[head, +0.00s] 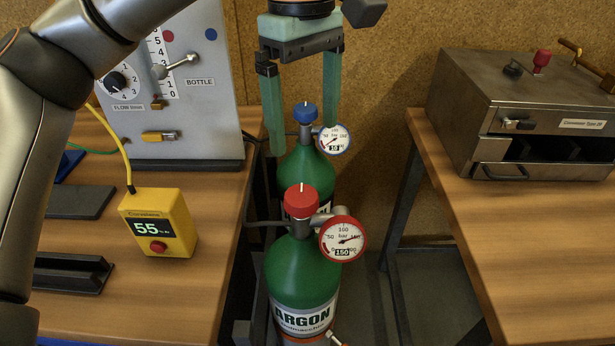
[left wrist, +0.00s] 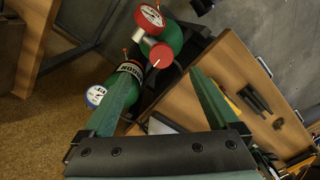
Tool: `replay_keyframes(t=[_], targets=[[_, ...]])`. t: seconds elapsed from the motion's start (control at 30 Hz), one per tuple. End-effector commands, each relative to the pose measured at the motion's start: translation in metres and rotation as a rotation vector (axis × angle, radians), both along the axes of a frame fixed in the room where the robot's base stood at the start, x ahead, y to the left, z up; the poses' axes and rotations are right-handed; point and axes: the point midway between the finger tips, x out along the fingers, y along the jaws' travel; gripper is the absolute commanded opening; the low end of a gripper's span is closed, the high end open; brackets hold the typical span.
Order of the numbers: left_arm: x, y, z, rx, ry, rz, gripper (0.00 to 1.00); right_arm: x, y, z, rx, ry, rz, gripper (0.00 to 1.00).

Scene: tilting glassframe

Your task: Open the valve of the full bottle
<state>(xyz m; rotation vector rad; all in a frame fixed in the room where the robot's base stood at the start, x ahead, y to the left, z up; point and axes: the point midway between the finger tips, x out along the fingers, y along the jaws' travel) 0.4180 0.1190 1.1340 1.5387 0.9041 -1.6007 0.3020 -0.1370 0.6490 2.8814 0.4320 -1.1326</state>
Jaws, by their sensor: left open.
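The front green argon bottle (head: 301,270) carries a red valve knob (head: 301,202) and a red-rimmed gauge (head: 343,239) reading 150. Behind it stands a second green bottle (head: 306,172) with a blue knob (head: 305,113) and a blue-rimmed gauge (head: 334,140) showing a low reading. My left gripper (head: 303,139) is open and empty, its pale green fingers pointing down. In the head view the blue knob appears between the fingers. In the left wrist view the red knob (left wrist: 160,54) lies beyond the gap between the fingertips (left wrist: 158,73), apart from them. The blue knob cannot be made out there.
Left, a wooden bench (head: 170,290) holds a grey flow panel (head: 190,90) and a yellow meter (head: 158,228) reading 55. Right, another bench (head: 500,240) bears a metal furnace box (head: 530,110). The bottles stand in the narrow gap between the benches.

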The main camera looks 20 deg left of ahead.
Motion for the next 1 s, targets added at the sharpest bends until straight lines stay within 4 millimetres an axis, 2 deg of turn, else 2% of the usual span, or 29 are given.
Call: replay_keyframes(t=[0.07, 0.17, 0.43, 0.7, 0.83, 1.0], targets=[[0.001, 0.007, 0.003, 0.028, -0.018, 0.005, 0.94, 0.002, 0.000, 0.000, 0.001, -0.006, 0.000, 0.00], [0.001, 0.009, -0.002, 0.037, -0.020, 0.004, 0.94, 0.003, 0.001, -0.001, 0.002, -0.010, 0.001, 0.00], [0.000, 0.009, -0.052, 0.034, -0.015, 0.004, 0.94, 0.002, 0.004, -0.015, 0.002, 0.000, 0.010, 0.00], [0.000, 0.008, -0.099, 0.033, -0.018, 0.006, 0.94, 0.003, 0.004, -0.016, 0.002, -0.002, 0.012, 0.00], [0.001, 0.008, -0.113, 0.033, -0.018, 0.006, 0.94, 0.003, 0.004, -0.016, 0.002, -0.005, 0.012, 0.00], [0.001, 0.008, -0.119, 0.031, -0.021, 0.006, 0.94, 0.004, 0.004, -0.015, 0.003, -0.008, 0.012, 0.00]])
